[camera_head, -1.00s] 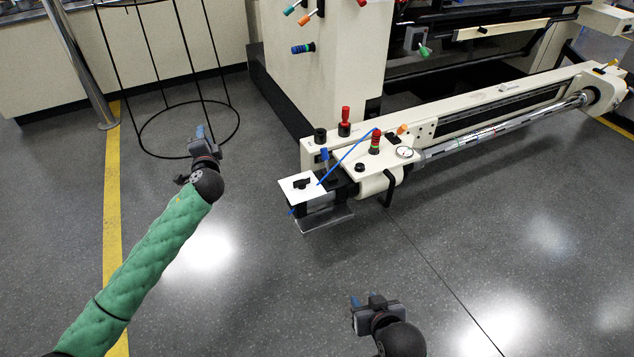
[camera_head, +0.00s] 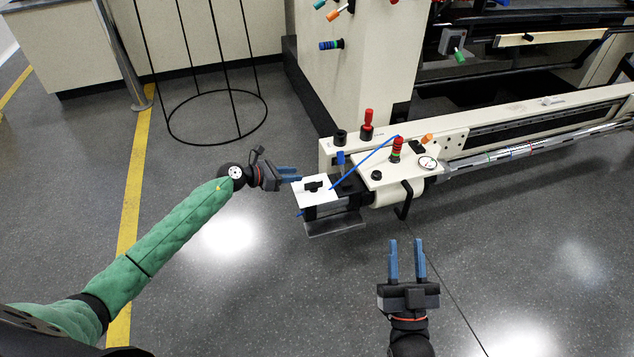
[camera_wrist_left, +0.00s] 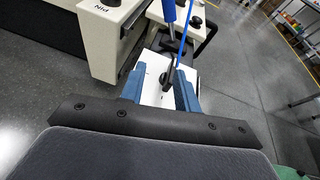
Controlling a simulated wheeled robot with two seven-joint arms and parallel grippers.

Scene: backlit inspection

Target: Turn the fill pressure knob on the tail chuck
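The tail chuck end of the beige machine (camera_head: 380,173) carries a white plate (camera_head: 302,193) with a black knob (camera_head: 313,186) on it. No readable label tells me whether this is the fill pressure knob. My left gripper (camera_head: 288,174) is open, just left of the plate. In the left wrist view its blue fingers (camera_wrist_left: 160,88) are spread, with the white plate (camera_wrist_left: 151,93) and black knob (camera_wrist_left: 165,81) beyond and between them. I cannot see contact. My right gripper (camera_head: 406,262) is open and empty, in front of the machine.
A blue hose (camera_head: 364,162), a red-topped knob (camera_head: 396,148), a dial gauge (camera_head: 428,163) and a black curved handle (camera_head: 405,198) crowd the chuck. A black wire stand (camera_head: 217,140) is behind my left arm. The floor in front is clear.

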